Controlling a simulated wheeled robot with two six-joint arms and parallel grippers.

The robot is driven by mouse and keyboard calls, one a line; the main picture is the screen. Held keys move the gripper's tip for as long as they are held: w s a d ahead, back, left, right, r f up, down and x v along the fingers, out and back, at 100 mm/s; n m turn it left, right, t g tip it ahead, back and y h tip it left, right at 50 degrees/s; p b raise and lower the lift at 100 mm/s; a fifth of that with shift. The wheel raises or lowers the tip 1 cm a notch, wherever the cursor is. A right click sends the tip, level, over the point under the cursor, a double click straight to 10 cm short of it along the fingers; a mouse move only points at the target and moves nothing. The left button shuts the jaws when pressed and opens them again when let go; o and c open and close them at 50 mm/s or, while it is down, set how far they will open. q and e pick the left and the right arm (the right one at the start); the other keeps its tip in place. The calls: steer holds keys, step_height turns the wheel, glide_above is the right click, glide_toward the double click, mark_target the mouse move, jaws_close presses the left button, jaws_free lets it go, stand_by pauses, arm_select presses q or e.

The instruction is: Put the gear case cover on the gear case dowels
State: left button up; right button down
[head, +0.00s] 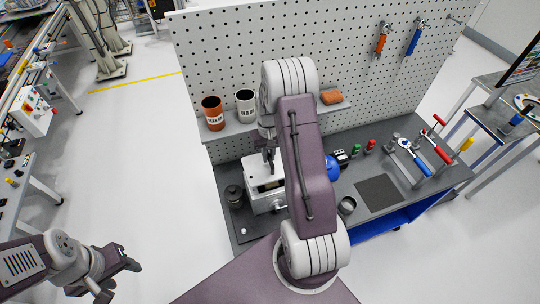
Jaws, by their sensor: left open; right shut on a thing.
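My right arm reaches over the workbench, and its forearm blocks the middle of the view. My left gripper (122,265) is open and empty at the lower left, over the floor, away from the bench.
A dark lidded pot (234,196) stands left of the unit. Right of my arm are a blue round part (333,168), a grey cup (347,205), a dark mat (378,190) and several hand tools. A shelf holds an orange mug (213,113) and a white mug (245,106).

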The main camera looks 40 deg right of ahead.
steer(key=shift+w+f, duration=0.25)
steer(key=shift+f, duration=0.3)
steer(key=shift+s+f+b, duration=0.15)
steer(key=shift+f+b, duration=0.05)
steer(key=shift+b, duration=0.2)
steer(key=shift+s+f+b, duration=0.25)
steer(key=shift+s+b, duration=0.2)
steer(key=shift+s, duration=0.3)
steer(key=shift+s+f, duration=0.15)
steer(key=shift+f, duration=0.1)
steer(key=shift+w+f+b, duration=0.35)
steer(key=shift+f+b, duration=0.1)
steer(key=shift+f, duration=0.2)
steer(key=shift+w+f+b, duration=0.35)
steer(key=shift+f+b, duration=0.1)
steer(key=shift+f, duration=0.2)
steer(key=shift+s+r, duration=0.1)
steer(key=shift+r, duration=0.05)
steer(key=shift+s+r, duration=0.15)
steer(key=shift+s, duration=0.25)
arm_select(q)
steer(key=f, duration=0.1)
steer(key=s+f, duration=0.1)
steer(key=f, duration=0.1)
steer(key=shift+f, duration=0.1)
steer(key=shift+w+f, duration=0.1)
steer(key=shift+w, duration=0.1)
arm_select(e)
steer(key=shift+w, duration=0.25)
